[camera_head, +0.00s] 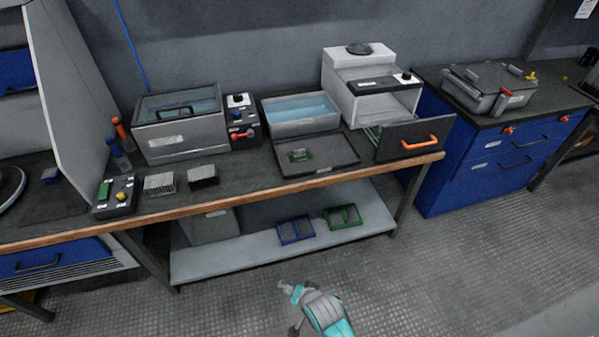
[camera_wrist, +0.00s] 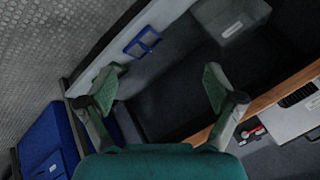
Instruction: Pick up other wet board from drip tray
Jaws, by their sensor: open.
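A green board (camera_head: 300,155) lies in the dark drip tray (camera_head: 335,165) on the bench top, in front of the water-filled basin. It is the only board I can make out in that tray. My gripper (camera_head: 290,288) is low over the floor in front of the bench, well apart from the tray. In the wrist view my gripper (camera_wrist: 160,85) has its two fingers spread wide with nothing between them. Neither the board nor the drip tray can be made out in the wrist view.
A basin of water (camera_head: 301,112) stands behind the tray. To the right, a white machine (camera_head: 345,75) has its drawer (camera_head: 410,137) with an orange handle pulled out. The floor before the bench is clear.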

